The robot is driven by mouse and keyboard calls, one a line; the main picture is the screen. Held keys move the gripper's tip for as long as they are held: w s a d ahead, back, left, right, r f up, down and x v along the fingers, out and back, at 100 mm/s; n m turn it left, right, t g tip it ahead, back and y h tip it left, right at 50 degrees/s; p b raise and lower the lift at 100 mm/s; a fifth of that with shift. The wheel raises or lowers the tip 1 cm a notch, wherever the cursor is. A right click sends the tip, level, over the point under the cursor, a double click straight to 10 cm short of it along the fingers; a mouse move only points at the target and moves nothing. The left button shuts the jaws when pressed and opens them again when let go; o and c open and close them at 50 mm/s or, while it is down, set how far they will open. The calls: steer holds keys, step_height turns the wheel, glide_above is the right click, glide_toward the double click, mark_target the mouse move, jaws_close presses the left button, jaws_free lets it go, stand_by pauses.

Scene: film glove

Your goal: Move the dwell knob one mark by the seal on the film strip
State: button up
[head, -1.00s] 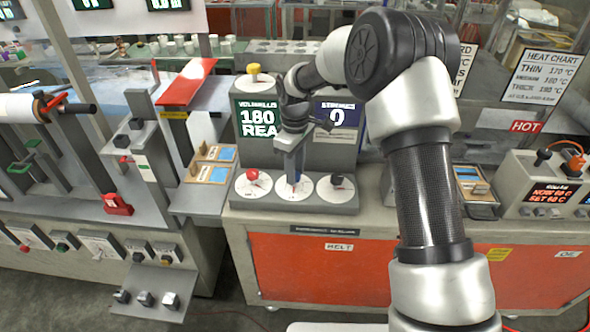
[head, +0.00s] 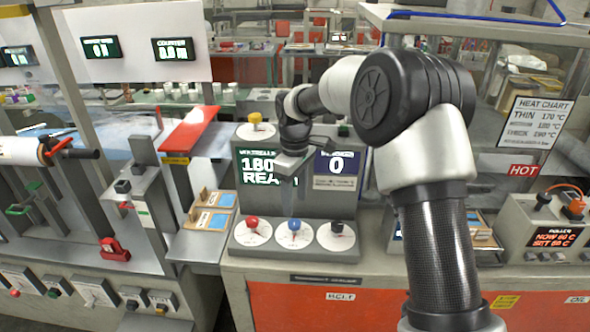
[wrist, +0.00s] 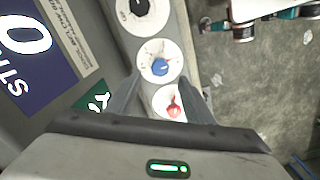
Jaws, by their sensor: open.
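Three dial knobs stand in a row on the front ledge of the grey control box: red (head: 252,223), blue (head: 294,226) and black (head: 337,229). Their small labels are unreadable, so I cannot tell which is the dwell knob. My gripper (head: 290,172) is open and empty, above the blue knob and apart from it. In the wrist view, the blue knob (wrist: 160,67) and red knob (wrist: 173,109) show near and between the open fingers (wrist: 167,88). Blue cards in wooden holders (head: 209,220) lie left of the box; I cannot tell whether these are the film strip.
A yellow knob (head: 255,119) tops the box, above a green display (head: 258,168) and a blue display (head: 336,168) reading 0. A lever machine (head: 140,190) stands left. A heater unit (head: 548,225) and HOT sign (head: 524,170) are right.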

step_height(320, 180, up, 10)
steer(key=shift+r, duration=0.25)
